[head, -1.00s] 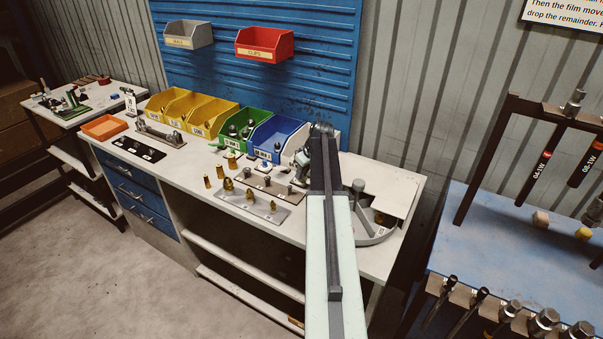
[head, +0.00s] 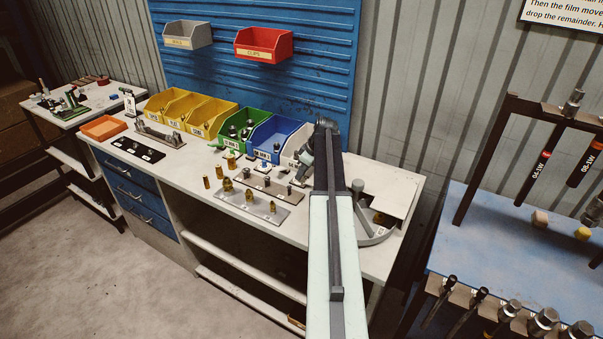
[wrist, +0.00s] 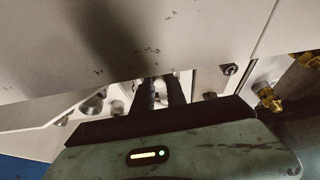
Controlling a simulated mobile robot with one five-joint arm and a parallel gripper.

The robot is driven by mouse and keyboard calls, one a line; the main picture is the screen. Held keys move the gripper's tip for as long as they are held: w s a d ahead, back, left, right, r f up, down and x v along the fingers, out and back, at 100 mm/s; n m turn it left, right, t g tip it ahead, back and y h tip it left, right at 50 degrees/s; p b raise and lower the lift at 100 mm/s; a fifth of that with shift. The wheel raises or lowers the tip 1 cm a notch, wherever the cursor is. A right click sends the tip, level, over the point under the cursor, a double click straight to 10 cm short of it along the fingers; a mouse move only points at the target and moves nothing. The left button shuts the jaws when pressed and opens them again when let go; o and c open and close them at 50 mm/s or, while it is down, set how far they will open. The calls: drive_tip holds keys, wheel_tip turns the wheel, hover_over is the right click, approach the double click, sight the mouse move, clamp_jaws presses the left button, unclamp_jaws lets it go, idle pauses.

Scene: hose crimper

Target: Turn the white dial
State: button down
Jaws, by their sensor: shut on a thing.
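My gripper (wrist: 161,84) shows in the wrist view with its two dark fingers close together. It is shut on a small pale piece (wrist: 159,91) that looks like the white dial. Only a sliver of it shows between the fingers, so its turn angle cannot be read. A large pale panel fills the upper part of that view just beyond the fingertips. In the head view my arm reaches over the workbench (head: 385,258), and its end is beside the blue bin. The arm hides the fingers and the dial there.
A blue bin (head: 280,137) and a green bin (head: 240,128) stand left of my arm's end. A metal plate with brass fittings (head: 262,212) lies in front of them. A grey round-edged tray (head: 376,232) is just right of my arm.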

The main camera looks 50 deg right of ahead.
drive_tip(key=c, duration=1.3)
unclamp_jaws()
drive_tip(key=shift+c, duration=0.2)
drive_tip(key=shift+r, duration=0.1)
drive_tip(key=p+v, duration=0.7)
drive_tip(key=shift+r, duration=0.25)
drive_tip(key=shift+s, duration=0.15)
